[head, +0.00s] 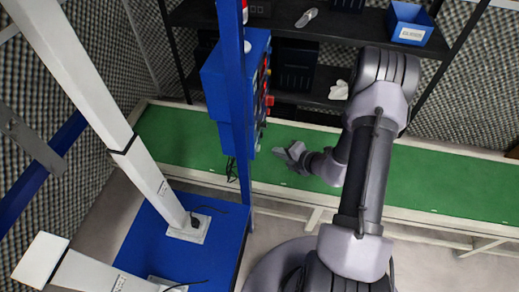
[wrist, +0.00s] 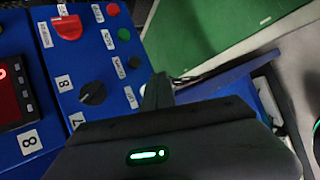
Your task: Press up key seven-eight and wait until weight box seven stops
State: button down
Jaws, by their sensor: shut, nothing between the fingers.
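The blue control box (head: 225,88) hangs on a blue post in the head view, its key side turned edge-on. In the wrist view its panel (wrist: 75,85) carries a black rotary knob (wrist: 92,93) near labels 8 and 7, a red switch (wrist: 67,26), a red button (wrist: 113,9), a green button (wrist: 124,34) and a black button (wrist: 134,62). Contact cannot be told. Weight box seven cannot be identified.
A display with red digits (wrist: 12,95) sits at the panel's left. The green bench top (head: 440,182) runs behind my arm. Black shelves (head: 340,25) hold a blue bin (head: 409,24). A white column (head: 100,100) stands on a blue base (head: 215,240) at left.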

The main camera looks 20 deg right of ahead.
aim_at(258, 148)
jog(key=shift+w+a, duration=0.4)
jog(key=shift+a, duration=0.2)
jog(key=shift+w+a, duration=0.35)
jog(key=shift+a, duration=0.25)
dwell(1.1)
jog(key=shift+w+a, duration=0.25)
jog(key=shift+a, duration=0.05)
